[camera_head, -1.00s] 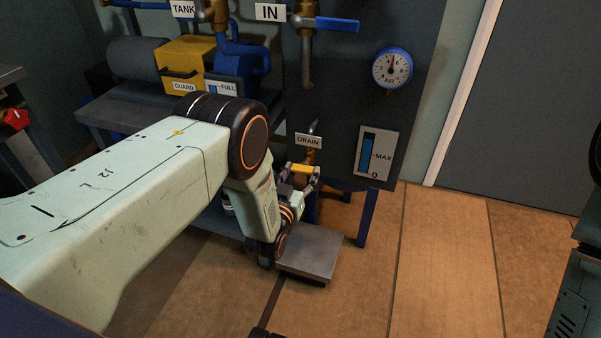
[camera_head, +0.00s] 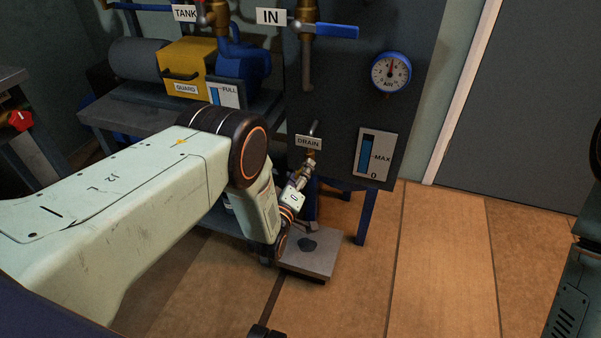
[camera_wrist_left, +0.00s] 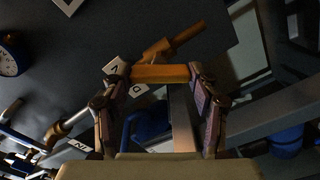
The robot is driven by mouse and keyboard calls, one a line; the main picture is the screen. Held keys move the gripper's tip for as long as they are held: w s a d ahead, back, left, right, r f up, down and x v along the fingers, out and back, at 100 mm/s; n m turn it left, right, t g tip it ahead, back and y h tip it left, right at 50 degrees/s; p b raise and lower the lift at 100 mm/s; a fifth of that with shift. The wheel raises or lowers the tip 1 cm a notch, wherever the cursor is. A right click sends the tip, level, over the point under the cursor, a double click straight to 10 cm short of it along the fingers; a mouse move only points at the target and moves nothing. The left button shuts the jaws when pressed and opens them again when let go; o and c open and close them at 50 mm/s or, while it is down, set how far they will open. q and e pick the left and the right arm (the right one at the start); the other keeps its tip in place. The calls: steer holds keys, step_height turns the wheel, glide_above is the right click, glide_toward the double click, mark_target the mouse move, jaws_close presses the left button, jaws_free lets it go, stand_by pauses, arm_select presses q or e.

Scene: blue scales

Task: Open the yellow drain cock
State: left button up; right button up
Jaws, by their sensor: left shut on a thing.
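The yellow drain cock handle (camera_wrist_left: 160,73) lies crosswise between the fingertips of my left gripper (camera_wrist_left: 153,88) in the left wrist view, and the gripper is shut on it. A brass pipe (camera_wrist_left: 174,40) runs just beyond the handle. In the head view my left gripper (camera_head: 305,180) is tilted, just below the DRAIN label (camera_head: 308,143). The handle is hidden there by the fingers. A grey metal plate (camera_head: 322,262) lies on the floor below the cock, with a dark patch (camera_head: 307,245) on it.
The dark panel carries an air gauge (camera_head: 391,70), a MAX level gauge (camera_head: 374,156) and a blue IN lever (camera_head: 337,31). A yellow-guarded machine (camera_head: 188,62) stands at the left. A blue leg (camera_head: 366,217) stands beside the plate; floor to its right is clear.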

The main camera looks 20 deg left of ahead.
arm_select(q)
steer(key=n, duration=0.6)
steer(key=shift+n+p, duration=0.4)
stand_by(0.4)
steer(key=o, duration=1.1)
steer(key=shift+o, duration=0.2)
steer(key=s, duration=1.2)
steer(key=shift+a, duration=0.25)
steer(key=w, duration=1.2)
steer(key=shift+d, duration=0.2)
